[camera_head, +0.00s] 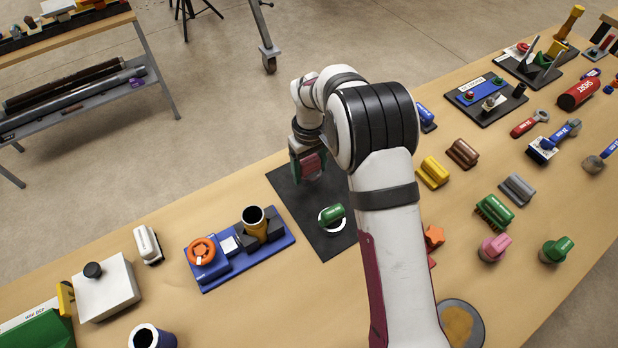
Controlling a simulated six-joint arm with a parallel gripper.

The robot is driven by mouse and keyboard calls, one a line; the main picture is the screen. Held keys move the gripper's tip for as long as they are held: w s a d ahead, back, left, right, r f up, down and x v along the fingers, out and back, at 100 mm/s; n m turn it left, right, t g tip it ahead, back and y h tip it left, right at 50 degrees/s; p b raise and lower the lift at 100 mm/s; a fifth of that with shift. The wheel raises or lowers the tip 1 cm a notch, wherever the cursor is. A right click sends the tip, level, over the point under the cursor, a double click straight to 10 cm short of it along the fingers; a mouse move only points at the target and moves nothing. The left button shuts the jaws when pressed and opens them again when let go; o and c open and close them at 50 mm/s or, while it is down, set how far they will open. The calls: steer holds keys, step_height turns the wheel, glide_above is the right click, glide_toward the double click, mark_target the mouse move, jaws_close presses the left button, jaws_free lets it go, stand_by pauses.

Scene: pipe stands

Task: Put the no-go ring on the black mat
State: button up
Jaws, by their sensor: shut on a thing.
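The black mat (298,208) lies flat on the table, partly hidden behind my arm. A ring with a green handle (333,214) rests on its near part. My gripper (308,174) points down over the far part of the mat. It is shut on a dark red piece (313,165), which looks like the handle of the no-go ring. The ring part of it is not clear in this view. I cannot tell whether the held piece touches the mat.
Left of the mat, a blue fixture (241,247) holds an orange ring and an upright tube. A white-topped block (147,244) and a white box (106,290) stand further left. Several coloured handled blocks, such as a yellow one (432,172), lie right of my arm.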

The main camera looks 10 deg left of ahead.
mark_target(305, 159)
steer(key=shift+a+f, duration=0.2)
steer(key=shift+f, duration=0.55)
steer(key=shift+a+f, duration=0.2)
steer(key=shift+f, duration=0.6)
steer(key=shift+a+f, duration=0.2)
steer(key=shift+f, duration=0.55)
steer(key=o, duration=1.5)
steer(key=shift+f, duration=0.15)
step_height(305, 159, up, 12)
steer(key=shift+r, duration=0.25)
steer(key=s+d+r+m+y, duration=0.1)
steer(key=s+d+r+m, duration=0.7)
steer(key=s+d+r, duration=0.45)
steer(key=s+d+f+m, duration=0.1)
steer(key=s+d+m, duration=0.1)
steer(key=s, duration=0.4)
steer(key=s+d+f+m, duration=0.1)
steer(key=s+d+m, duration=0.1)
steer(key=s, duration=0.3)
steer(key=s+d+f+m, duration=0.1)
steer(key=s+d+m, duration=0.1)
steer(key=s, duration=0.4)
steer(key=shift+s+f+m+y, duration=0.3)
steer(key=shift+s+f+y, duration=0.05)
steer(key=shift+f+y, duration=0.05)
